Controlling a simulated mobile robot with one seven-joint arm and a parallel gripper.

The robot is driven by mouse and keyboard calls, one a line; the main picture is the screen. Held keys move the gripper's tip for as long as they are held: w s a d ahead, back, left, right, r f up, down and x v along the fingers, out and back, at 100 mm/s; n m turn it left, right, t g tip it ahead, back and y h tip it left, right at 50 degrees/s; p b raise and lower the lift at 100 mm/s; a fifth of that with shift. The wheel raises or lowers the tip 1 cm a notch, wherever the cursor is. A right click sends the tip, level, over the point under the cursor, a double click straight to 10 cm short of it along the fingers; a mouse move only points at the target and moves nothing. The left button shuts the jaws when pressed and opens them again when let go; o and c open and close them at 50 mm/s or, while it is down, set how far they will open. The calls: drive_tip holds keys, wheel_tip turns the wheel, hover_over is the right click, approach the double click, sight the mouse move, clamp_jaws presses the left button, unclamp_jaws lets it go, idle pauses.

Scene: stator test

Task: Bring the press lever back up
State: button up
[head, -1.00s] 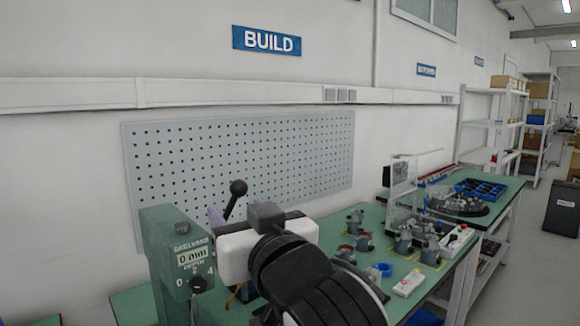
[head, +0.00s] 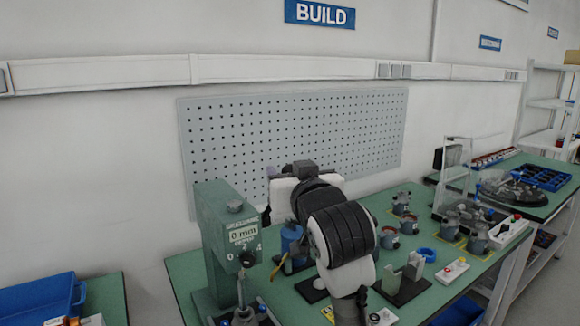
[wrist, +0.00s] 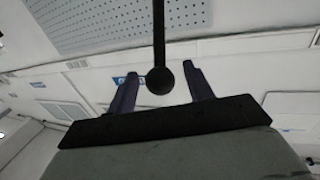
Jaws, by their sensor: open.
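The green press (head: 215,225) with a "0 mm" scale stands on the green bench at the left in the head view. In the wrist view the black ball knob (wrist: 160,81) of its lever sits between my gripper's (wrist: 160,73) two open fingers, with a gap on each side. The thin dark lever rod runs from the knob to the top edge of that view. The wrist picture appears upside down, so the rod seems to rise to the knob. In the head view my white gripper body and dark arm cover the knob; a bit of purple finger (head: 272,172) shows.
A pegboard (head: 390,135) hangs on the wall behind. Several grey motor parts (head: 389,238), a blue ring (head: 427,254) and a white switch box (head: 451,270) lie right of my arm. A blue bin (head: 42,296) is at the far left.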

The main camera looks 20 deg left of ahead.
drive_tip(key=shift+w+a, duration=0.25)
drive_tip(key=shift+w, duration=0.05)
drive_tip(key=shift+c, duration=0.4)
clamp_jaws()
